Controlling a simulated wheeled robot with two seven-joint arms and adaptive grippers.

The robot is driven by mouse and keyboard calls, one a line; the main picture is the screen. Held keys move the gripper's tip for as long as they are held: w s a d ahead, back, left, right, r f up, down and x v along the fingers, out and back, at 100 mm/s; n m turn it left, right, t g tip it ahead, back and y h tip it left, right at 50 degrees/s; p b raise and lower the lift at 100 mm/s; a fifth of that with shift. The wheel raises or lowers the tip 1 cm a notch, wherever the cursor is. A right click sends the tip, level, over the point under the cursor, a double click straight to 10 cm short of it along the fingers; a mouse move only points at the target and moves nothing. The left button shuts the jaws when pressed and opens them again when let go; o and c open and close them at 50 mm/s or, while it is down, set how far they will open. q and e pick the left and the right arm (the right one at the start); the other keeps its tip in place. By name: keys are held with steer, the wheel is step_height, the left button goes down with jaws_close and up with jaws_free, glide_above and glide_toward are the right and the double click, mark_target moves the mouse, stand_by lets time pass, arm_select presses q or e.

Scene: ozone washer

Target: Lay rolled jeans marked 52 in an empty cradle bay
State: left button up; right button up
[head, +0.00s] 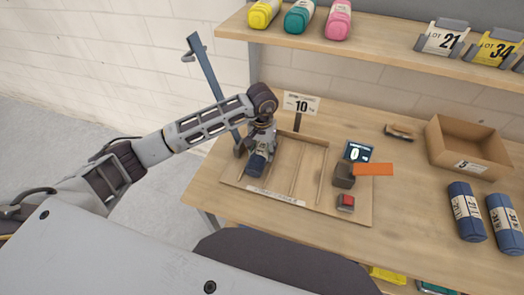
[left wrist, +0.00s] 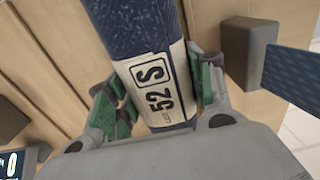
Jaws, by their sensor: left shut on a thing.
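The bays to the right, between thin wooden dividers (head: 297,170), look empty. My right gripper is not in view.
Two more rolled jeans (head: 467,212) (head: 507,224) lie at the right. An open cardboard box (head: 472,146) stands behind them. A display reading 0 (head: 358,151), a dark block with an orange flag (head: 373,169) and a red button (head: 346,202) are right of the bays. A blue post (head: 208,75) rises at left.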

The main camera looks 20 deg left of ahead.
mark_target(262, 146)
arm_select(q)
steer(key=shift+f, duration=0.4)
steer(key=o, duration=1.5)
steer(key=shift+r+b, duration=1.25)
steer(key=shift+r, duration=4.75)
